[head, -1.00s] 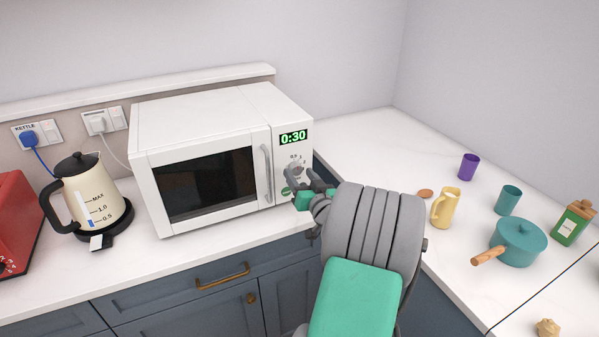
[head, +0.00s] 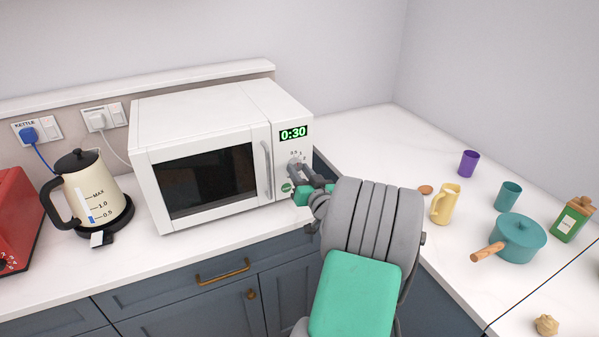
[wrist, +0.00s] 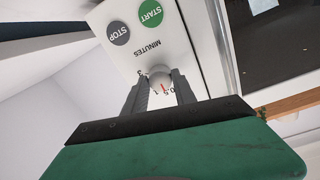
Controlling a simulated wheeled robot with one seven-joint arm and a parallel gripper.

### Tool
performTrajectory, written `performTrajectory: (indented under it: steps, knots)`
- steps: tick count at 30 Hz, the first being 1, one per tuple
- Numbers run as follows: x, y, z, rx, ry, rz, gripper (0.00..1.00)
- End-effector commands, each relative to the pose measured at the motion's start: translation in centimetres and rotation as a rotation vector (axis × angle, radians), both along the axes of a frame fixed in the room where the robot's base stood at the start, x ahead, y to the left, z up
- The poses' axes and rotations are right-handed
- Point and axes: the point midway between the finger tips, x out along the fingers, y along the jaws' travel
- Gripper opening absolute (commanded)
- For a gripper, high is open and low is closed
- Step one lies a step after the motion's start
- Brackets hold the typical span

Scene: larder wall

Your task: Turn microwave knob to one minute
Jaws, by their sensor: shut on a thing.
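The white microwave (head: 200,115) stands on the counter with its door shut. Its display (head: 293,133) reads 0:30. In the wrist view, its round pale knob (wrist: 160,76) sits on the control panel, with a red mark at about the 0.5 and 1 labels; I cannot tell exactly where it points. My gripper (head: 299,173) is at the panel, shut on the knob with one finger on each side.
A cream kettle (head: 92,190) and a red appliance (head: 14,222) stand left of the microwave. On the right counter are a yellow jug (head: 446,204), cups, a teal pot (head: 518,240) and a green container (head: 572,220), all clear of my gripper.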

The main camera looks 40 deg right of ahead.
Motion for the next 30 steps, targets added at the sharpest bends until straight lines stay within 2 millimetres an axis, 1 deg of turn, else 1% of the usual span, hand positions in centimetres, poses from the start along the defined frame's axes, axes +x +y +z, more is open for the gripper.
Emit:
performTrajectory:
  steps: [8,14,30]
  knots:
    - [-0.01,0.00,-0.02,0.014,-0.004,0.000,0.00]
    - [-0.02,0.02,-0.05,0.081,-0.022,-0.001,0.00]
    - [-0.01,0.07,0.12,0.468,-0.137,0.000,0.00]
